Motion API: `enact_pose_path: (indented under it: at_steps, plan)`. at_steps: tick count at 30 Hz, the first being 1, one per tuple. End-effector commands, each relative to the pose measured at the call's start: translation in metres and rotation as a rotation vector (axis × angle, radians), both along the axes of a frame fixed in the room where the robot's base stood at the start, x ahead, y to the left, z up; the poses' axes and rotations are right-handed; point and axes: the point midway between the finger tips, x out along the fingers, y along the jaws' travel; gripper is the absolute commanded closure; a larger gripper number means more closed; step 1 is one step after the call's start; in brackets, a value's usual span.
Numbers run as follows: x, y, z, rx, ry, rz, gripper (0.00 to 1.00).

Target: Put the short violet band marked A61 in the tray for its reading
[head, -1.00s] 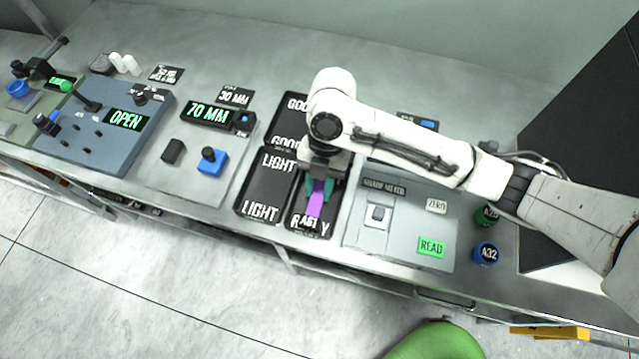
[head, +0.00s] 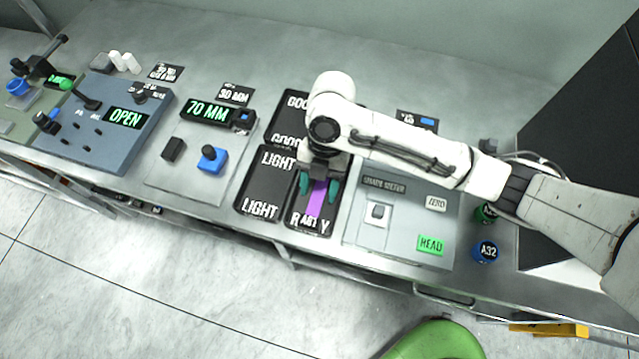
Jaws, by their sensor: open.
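The label is small and looks like A61. The tray (head: 293,222) bears a word starting with R and ending in Y, partly covered by the band. My gripper (head: 319,188) is over this tray with its teal fingers apart, one on each side of the band. The far end of the band is hidden under my gripper.
The shade meter (head: 399,220) with a green READ button stands on the right. A blue roll marked A32 (head: 485,252) and a green one (head: 484,212) stand farther right.

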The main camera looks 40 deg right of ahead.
Motion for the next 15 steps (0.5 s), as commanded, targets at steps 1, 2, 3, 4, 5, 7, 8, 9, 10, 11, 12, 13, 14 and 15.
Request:
enact_pose_path:
  at_steps: [1,2,3,4,5,7,8,9,10,11,12,13,14,15]
  plan:
    - [0.000,0.000,0.001,0.001,0.001,0.000,0.46]
    - [0.000,0.000,0.002,0.001,0.001,0.000,0.46]
    - [0.000,0.000,0.004,0.000,0.000,0.000,0.46]
    - [0.000,0.000,0.006,0.000,0.000,0.000,0.46]
    - [0.001,-0.001,0.007,0.000,-0.001,0.000,0.46]
    - [0.004,-0.004,0.016,0.000,-0.002,0.001,0.46]
    - [0.005,-0.006,0.021,-0.001,-0.003,0.001,0.46]
    - [0.007,-0.009,0.028,0.000,-0.003,0.001,0.46]
    - [0.008,-0.011,0.034,-0.002,-0.004,0.002,0.46]
    - [0.010,-0.013,0.040,-0.001,-0.004,0.001,0.46]
    - [0.012,-0.015,0.048,-0.001,-0.004,0.001,0.46]
    - [0.013,-0.017,0.054,-0.001,-0.003,0.002,0.46]
    - [0.015,-0.019,0.060,-0.001,-0.004,0.002,0.46]
    - [0.017,-0.022,0.068,-0.001,-0.003,0.001,0.46]
